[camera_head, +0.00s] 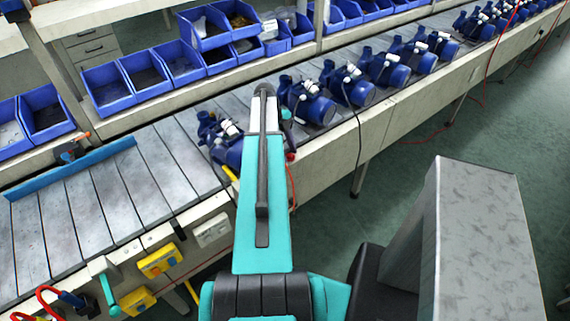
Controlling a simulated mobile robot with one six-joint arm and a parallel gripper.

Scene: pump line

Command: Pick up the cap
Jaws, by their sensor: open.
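Several blue pumps with pale fittings on top stand in a row on the conveyor (105,205). The nearest pump (222,140) is partly hidden behind my teal arm. Another pump (308,101) stands just right of the arm. I cannot pick out a separate cap; the white parts on the pumps are too small to tell. My arm reaches up over the conveyor's front edge, and its far end is hidden behind the arm's own links. My gripper does not show.
Blue bins (145,73) line a shelf behind the conveyor. Yellow switch boxes (158,260) and red hoses are on the front side. The green floor (400,180) at right is mostly open.

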